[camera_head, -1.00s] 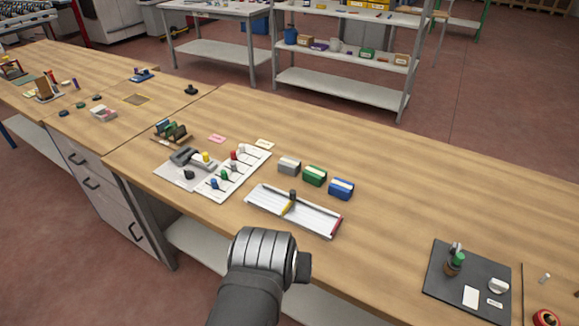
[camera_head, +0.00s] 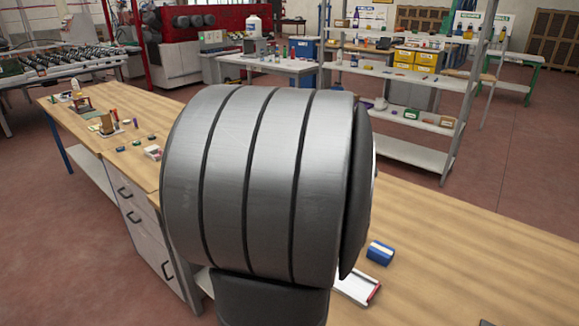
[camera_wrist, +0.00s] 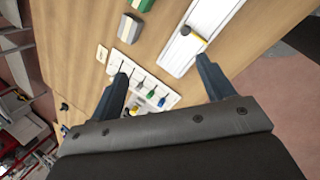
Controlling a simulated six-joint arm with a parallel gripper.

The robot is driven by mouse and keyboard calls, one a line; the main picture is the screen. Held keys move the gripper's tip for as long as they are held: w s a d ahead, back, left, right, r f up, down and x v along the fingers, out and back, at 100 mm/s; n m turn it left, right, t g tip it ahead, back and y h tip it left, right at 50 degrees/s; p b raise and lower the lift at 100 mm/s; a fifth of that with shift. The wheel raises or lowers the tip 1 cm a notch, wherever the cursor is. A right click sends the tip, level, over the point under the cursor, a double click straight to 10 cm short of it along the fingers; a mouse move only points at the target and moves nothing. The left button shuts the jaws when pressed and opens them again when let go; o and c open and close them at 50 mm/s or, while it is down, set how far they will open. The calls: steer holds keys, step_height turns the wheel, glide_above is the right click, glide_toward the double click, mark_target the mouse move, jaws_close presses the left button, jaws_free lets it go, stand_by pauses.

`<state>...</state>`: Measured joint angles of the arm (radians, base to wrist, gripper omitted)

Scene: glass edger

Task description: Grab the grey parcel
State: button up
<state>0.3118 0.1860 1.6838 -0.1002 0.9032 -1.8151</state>
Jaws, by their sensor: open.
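The grey parcel (camera_wrist: 130,28), a small block with a pale band on top, lies on the wooden bench in the wrist view, at the upper left. A green parcel (camera_wrist: 142,4) is beside it at the top edge, partly cut off. My gripper (camera_wrist: 161,66) is open and empty, its two dark fingers spread apart. The grey parcel is beyond the left fingertip, outside the gap between the fingers. In the head view my arm hides the grey and green parcels; a blue parcel (camera_head: 380,252) shows right of it.
A white board with several coloured pegs (camera_wrist: 168,97) lies between the fingers.

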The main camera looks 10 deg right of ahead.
steer(key=w+f+n, duration=0.6)
steer(key=w+n, duration=0.3)
steer(key=w, duration=0.3)
steer(key=shift+n+h, duration=0.3)
steer(key=shift+h, duration=0.1)
steer(key=x, duration=1.2)
steer(key=shift+s+a+f, duration=0.1)
steer(key=shift+a+f, duration=0.1)
steer(key=shift+f, duration=0.2)
steer(key=shift+g, duration=0.3)
steer(key=shift+s+x, duration=0.1)
steer(key=shift+x, duration=1.2)
steer(key=shift+s+x, duration=0.15)
steer(key=shift+x, duration=1.15)
steer(key=c, duration=0.8)
steer(key=shift+r, duration=0.1)
